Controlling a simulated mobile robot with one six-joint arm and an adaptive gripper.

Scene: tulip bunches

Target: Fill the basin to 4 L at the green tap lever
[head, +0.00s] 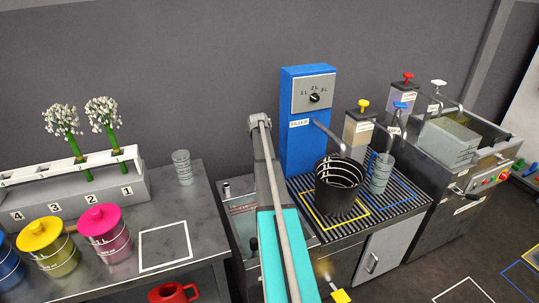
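A steel basin unit (427,160) stands at the right, with a clear, box-shaped vessel (450,141) in its top; I cannot tell its water level. A small green part (518,163) shows at its right end, too small to confirm as the tap lever. Taps with yellow (363,103), blue (400,105), red (408,75) and white (438,82) tops stand behind the counter. A black bucket (338,190) with white rings stands on the grating under the blue filler's spout. My arm crosses the centre foreground; no gripper fingers can be made out.
The blue filler (290,147) has a dial marked 1L, 2L, 3L. A clear ringed cylinder (380,173) stands beside the bucket. The left table holds lidded yellow (41,233) and pink (99,218) pots, a flower rack (75,190) and a glass (182,167). Floor at lower right is clear, with outlined squares.

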